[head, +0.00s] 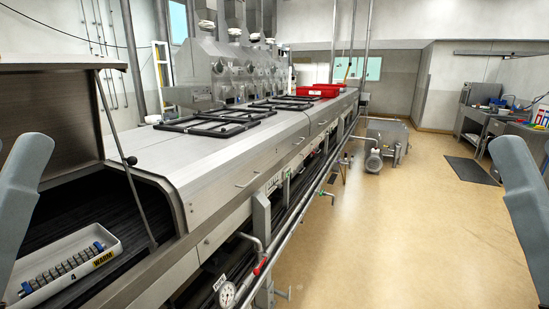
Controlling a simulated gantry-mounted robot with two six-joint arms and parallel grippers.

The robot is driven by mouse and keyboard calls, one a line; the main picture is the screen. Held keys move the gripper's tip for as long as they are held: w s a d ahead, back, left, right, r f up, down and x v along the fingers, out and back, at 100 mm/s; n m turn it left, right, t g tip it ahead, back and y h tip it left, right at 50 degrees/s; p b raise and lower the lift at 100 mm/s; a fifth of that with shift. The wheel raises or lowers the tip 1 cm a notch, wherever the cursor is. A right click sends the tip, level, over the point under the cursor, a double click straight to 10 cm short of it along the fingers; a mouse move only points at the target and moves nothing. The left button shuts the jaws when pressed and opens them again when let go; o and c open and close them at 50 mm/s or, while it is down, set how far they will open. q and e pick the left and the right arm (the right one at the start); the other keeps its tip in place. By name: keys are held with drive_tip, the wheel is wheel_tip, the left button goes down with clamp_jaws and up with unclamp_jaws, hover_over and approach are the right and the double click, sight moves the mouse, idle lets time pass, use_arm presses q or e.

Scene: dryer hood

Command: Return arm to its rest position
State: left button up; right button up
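Blue-grey links of my two arms show at the left and right edges of the head view, upright and apart from the machine. Neither gripper is in view, so I cannot see whether they are open, shut or holding anything. The dryer hood (62,80) at the left is raised, with a thin rod with a black knob beside its opening. A white tray (98,231) marked "4" and "WARM" lies on the dark conveyor (148,206) under the hood. It holds a row of small dark parts with blue ends.
The long metal dryer (235,165) runs away from me, with black frames (207,127) and red bins (318,92) on top. A pipe, a gauge (226,295) and a red-handled valve line its side. A workbench (480,128) stands far right.

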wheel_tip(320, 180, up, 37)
drive_tip(key=p, duration=3.3)
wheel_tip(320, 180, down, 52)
drive_tip(key=b, duration=5.2)
